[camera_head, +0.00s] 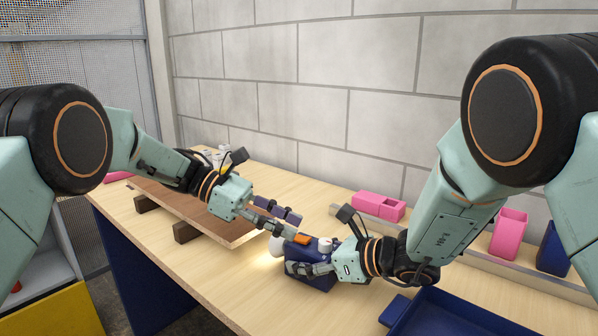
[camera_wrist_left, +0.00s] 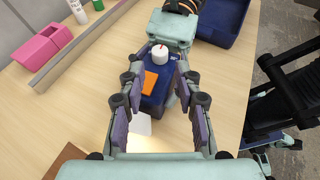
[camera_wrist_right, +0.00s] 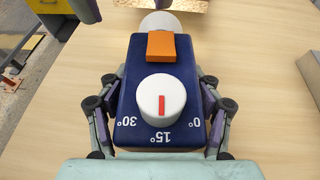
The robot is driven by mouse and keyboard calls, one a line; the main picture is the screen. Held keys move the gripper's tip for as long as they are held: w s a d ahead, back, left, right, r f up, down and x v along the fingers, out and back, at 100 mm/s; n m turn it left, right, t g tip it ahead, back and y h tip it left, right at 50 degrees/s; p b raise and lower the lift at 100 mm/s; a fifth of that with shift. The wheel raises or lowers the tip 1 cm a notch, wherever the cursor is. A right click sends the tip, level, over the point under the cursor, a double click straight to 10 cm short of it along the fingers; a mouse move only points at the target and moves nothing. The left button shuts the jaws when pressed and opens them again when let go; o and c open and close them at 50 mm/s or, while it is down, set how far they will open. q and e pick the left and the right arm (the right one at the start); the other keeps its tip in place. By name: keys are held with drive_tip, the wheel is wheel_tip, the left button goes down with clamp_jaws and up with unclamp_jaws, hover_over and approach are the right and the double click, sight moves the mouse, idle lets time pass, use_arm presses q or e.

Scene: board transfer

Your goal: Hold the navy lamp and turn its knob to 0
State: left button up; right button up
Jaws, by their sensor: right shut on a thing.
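The navy lamp (camera_head: 318,282) stands on the wooden table, its white head glowing at one end. In the right wrist view, the navy lamp (camera_wrist_right: 145,60) carries an orange block (camera_wrist_right: 160,45) and a white knob (camera_wrist_right: 162,95). The knob's red mark points at 15°, between the 30° and 0° labels. My right gripper (camera_head: 308,257) is shut on the lamp body, a finger along each side. My left gripper (camera_head: 287,224) is open above the lamp. In the left wrist view, its fingers are apart, with the lamp (camera_wrist_left: 154,100) and knob (camera_wrist_left: 159,56) seen between and beyond them.
A navy tray (camera_head: 450,318) lies at the front right. A brown board (camera_head: 185,205) rests on dark blocks at the left. Pink bins (camera_head: 378,205) stand behind a rail at the back. Bare table surrounds the lamp.

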use_arm(q)
drive_tip(key=s+v, duration=0.1)
drive_tip(key=v, duration=0.4)
drive_tip(key=t+y, duration=0.1)
drive_tip(key=y, duration=0.8)
approach(325, 240)
drive_tip(key=x, duration=0.8)
drive_tip(key=shift+s+d+f, duration=0.1)
drive_tip(key=shift+s+f, duration=0.15)
drive_tip(key=shift+f, duration=0.05)
drive_tip(key=shift+w+r+m, duration=0.1)
drive_tip(key=shift+w+m, duration=0.05)
drive_tip(key=shift+m, duration=0.45)
drive_tip(key=shift+m+g, duration=0.3)
drive_tip(key=shift+m, duration=0.6)
drive_tip(key=v, duration=1.2)
drive_tip(key=shift+d+r, duration=0.1)
